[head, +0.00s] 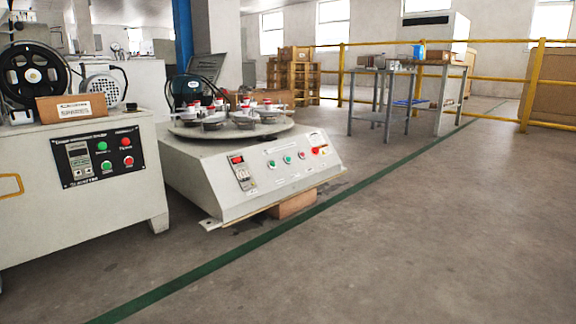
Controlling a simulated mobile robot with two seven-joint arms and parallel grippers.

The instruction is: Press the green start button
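Two machines with green buttons stand on the left half of the head view. The nearer grey cabinet has a black control panel (72,175) with an upper green button (102,146), a lower green button (107,165) and two red buttons beside them. The low machine with a round turntable (185,129) has a sloped white front (240,207). On that front are a red display (237,159), a green button (287,160), other small round buttons and a red switch (319,151). I cannot read which button is labelled start. Neither of my grippers is in view.
A cardboard box (72,108) sits on the grey cabinet. A green floor line (240,245) runs diagonally past both machines. The floor to its right is clear. A metal table (362,72) and a yellow railing (490,81) stand at the back.

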